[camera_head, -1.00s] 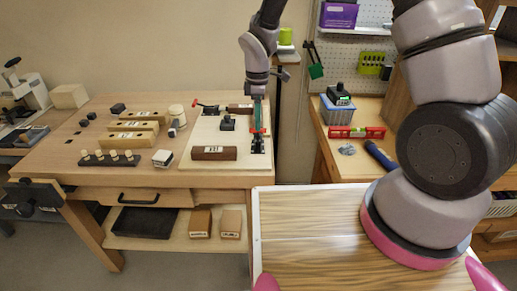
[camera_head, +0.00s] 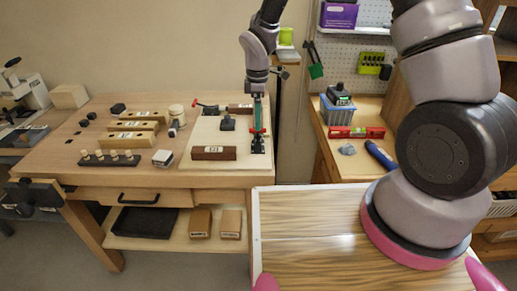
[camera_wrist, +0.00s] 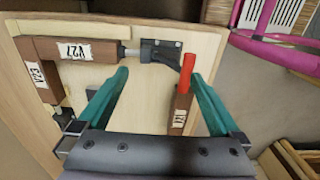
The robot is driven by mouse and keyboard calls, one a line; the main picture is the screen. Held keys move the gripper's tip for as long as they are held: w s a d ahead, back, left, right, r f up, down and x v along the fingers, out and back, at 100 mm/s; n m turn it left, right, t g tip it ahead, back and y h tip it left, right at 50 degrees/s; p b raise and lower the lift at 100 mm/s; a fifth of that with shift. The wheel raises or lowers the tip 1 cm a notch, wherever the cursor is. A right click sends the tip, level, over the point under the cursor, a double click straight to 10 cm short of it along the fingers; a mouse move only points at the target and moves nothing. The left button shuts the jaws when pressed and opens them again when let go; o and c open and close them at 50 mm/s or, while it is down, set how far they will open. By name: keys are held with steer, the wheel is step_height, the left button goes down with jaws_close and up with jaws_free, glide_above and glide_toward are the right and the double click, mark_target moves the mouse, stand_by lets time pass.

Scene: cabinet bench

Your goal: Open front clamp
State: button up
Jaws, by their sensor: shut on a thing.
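The front clamp (camera_head: 258,146) is a black toggle clamp at the front right of the pale board, beside a brown block (camera_head: 214,153). My gripper (camera_head: 258,124) points down right over it, its teal fingers at the clamp's red handle. In the wrist view the red handle (camera_wrist: 187,72) lies between the fingers, close against the right one. My gripper is shut on this handle, though the exact contact is hard to see. The handle joins a dark clamp body (camera_wrist: 160,52) whose tip faces a brown block (camera_wrist: 75,51).
A second red-handled clamp (camera_head: 204,107) sits at the back left of the board (camera_head: 200,130). Wooden blocks (camera_head: 130,138) and a peg strip (camera_head: 110,158) lie left on the bench. A side bench with a red level (camera_head: 357,132) stands to the right.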

steer(key=shift+o, duration=1.4)
steer(key=shift+w, duration=0.15)
step_height(320, 180, up, 7)
